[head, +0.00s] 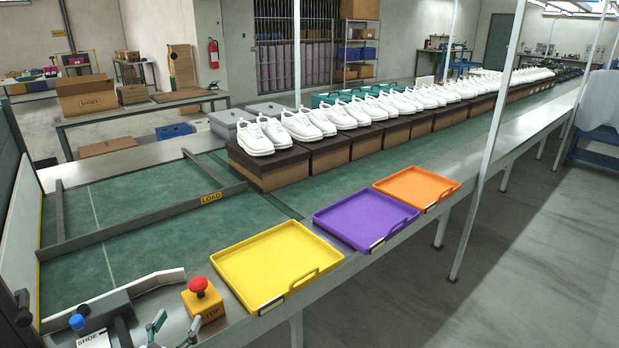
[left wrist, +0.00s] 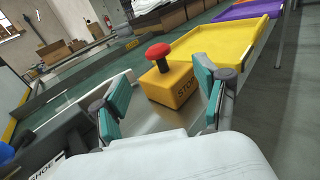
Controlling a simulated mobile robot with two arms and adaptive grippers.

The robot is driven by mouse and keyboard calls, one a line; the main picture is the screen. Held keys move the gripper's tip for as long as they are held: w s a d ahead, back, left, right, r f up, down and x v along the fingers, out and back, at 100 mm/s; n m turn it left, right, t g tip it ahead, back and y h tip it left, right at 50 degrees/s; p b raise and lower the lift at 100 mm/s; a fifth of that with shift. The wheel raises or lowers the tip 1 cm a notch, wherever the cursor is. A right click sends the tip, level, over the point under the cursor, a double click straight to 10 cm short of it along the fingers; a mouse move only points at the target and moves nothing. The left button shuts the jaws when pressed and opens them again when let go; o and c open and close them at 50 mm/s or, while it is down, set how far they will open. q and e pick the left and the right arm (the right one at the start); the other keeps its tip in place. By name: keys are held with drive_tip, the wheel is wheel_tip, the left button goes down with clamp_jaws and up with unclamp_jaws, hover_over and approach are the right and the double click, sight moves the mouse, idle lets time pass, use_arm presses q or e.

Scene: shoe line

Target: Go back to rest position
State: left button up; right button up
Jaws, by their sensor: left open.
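My left gripper (head: 174,328) shows at the bottom edge of the head view, with teal finger pads apart. In the left wrist view the gripper (left wrist: 161,98) is open, with nothing held between its pads. Beyond the pads is a yellow stop box with a red button (head: 203,300), which also shows in the left wrist view (left wrist: 170,80). A gap between pads and box is hard to judge. My right gripper is not in view.
Yellow (head: 275,265), purple (head: 365,218) and orange (head: 416,187) trays lie empty along the near line edge. White shoes stand on brown boxes (head: 280,167) behind them. A dark bar marked LOAD (head: 211,197) crosses the green belt (head: 120,240). A blue-knobbed lever (head: 78,322) stands left of my gripper.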

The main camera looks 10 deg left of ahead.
use_arm(q)
drive_tip(key=s+d+f+m+g+h, duration=0.2)
drive_tip(key=s+d+m+g+h, duration=0.1)
drive_tip(key=d+m, duration=0.6)
drive_tip(key=s+d+f+m+g+h, duration=0.35)
drive_tip(key=d+m, duration=0.35)
drive_tip(key=m, duration=0.3)
drive_tip(key=s+d+f+m+g+y, duration=0.1)
drive_tip(key=s+d+f+m+g, duration=0.25)
drive_tip(key=s+m, duration=0.6)
drive_tip(key=s+a+m+g+y, duration=0.45)
drive_tip(key=s+m, duration=0.25)
drive_tip(key=m, duration=0.3)
wheel_tip(320, 180, down, 28)
drive_tip(key=s+g, duration=0.2)
drive_tip(key=s, duration=0.1)
drive_tip(key=s+a+f+p, duration=0.1)
drive_tip(key=s+a+f, duration=0.1)
drive_tip(key=s+f, duration=1.1)
drive_tip(key=shift+s, duration=1.1)
